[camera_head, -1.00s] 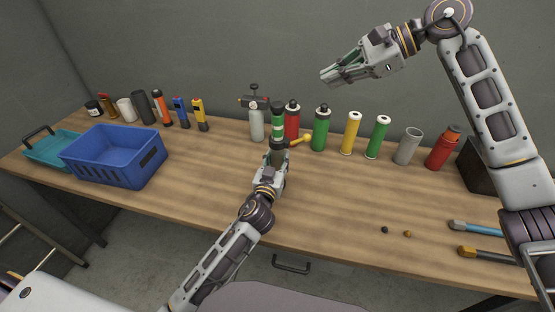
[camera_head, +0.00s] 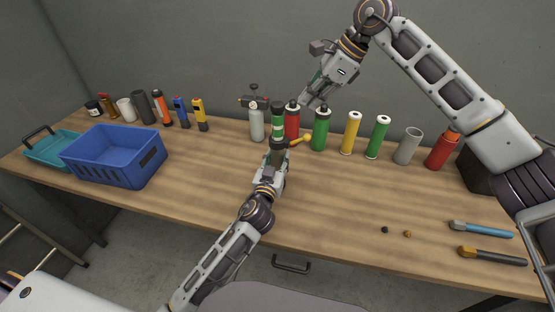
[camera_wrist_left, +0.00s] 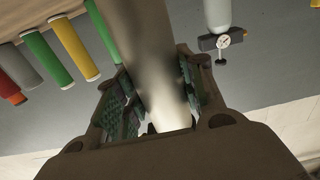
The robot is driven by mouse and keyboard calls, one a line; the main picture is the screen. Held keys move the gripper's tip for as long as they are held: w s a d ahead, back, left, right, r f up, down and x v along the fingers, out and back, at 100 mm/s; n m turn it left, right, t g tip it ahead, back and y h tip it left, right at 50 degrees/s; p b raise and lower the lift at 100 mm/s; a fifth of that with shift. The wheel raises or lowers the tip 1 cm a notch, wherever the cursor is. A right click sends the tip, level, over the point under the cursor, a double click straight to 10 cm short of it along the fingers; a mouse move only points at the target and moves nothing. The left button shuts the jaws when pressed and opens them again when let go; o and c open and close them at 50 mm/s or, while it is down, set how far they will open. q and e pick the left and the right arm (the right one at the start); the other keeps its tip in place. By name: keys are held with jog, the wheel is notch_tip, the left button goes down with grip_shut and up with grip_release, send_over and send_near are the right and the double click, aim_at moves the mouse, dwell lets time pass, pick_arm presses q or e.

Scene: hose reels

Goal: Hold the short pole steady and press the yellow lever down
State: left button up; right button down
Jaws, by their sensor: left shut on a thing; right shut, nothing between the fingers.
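The short pole (camera_head: 277,119) stands upright on the table, green with white bands and a dark top. My left gripper (camera_head: 275,159) is shut around the lower part of the pole. In the left wrist view the left gripper (camera_wrist_left: 150,105) has its fingers on both sides of the blurred pole (camera_wrist_left: 150,55). My right gripper (camera_head: 308,100) is shut and empty in the air, above and slightly right of the lever, pointing down to the left.
Red (camera_head: 292,122), green (camera_head: 320,128) and yellow (camera_head: 350,133) cylinders stand close behind and right of the lever. A bottle with a gauge (camera_head: 256,122) stands left of the pole. A blue crate (camera_head: 115,165) is at the left.

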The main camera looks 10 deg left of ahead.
jog(key=shift+s+d+m, duration=0.1)
jog(key=shift+d+m, duration=0.1)
jog(key=shift+m, duration=0.8)
jog(key=shift+f, duration=0.2)
send_over(309, 135)
jog(key=shift+a+f, duration=0.1)
jog(key=shift+f, duration=2.25)
jog(key=shift+f, duration=1.95)
jog(key=shift+a+f, duration=0.1)
jog(key=shift+f, duration=1.05)
jog(key=shift+r, duration=0.1)
jog(key=shift+r, duration=4)
